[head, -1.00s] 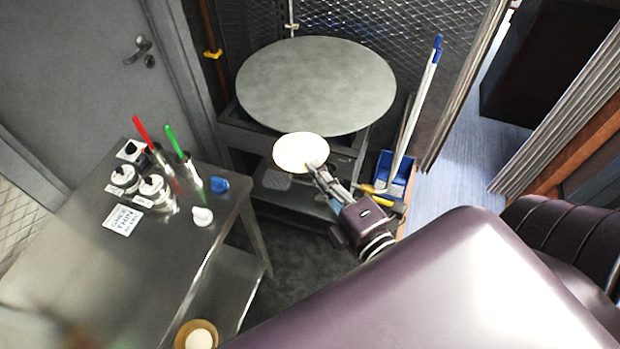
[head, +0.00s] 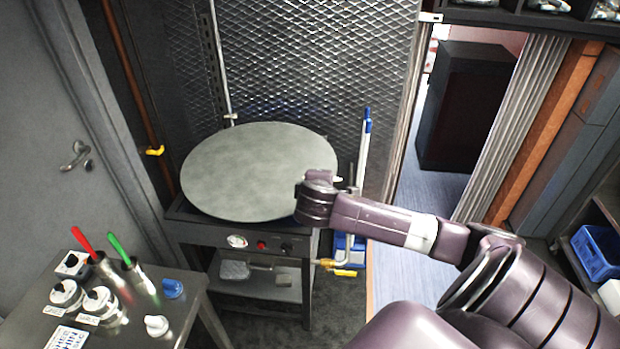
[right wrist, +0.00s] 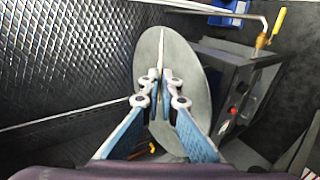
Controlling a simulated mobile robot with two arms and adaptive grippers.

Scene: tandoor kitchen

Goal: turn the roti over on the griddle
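The griddle (head: 255,170) is a large round grey plate on a dark stand, bare on top in the head view. It also shows as a grey oval in the right wrist view (right wrist: 190,80). My right gripper (right wrist: 160,78) is closed on the roti (right wrist: 160,48), which shows edge-on as a thin pale sliver beyond the fingertips, in front of the griddle. In the head view my right arm reaches in from the right to the griddle's right edge; its wrist hides the fingers and the roti. My left gripper is not in view.
A steel table (head: 185,318) with jars and red- and green-handled tools stands at the lower left. A blue bin (head: 349,250) with long-handled tools stands right of the griddle stand. A mesh wall (head: 300,70) rises behind.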

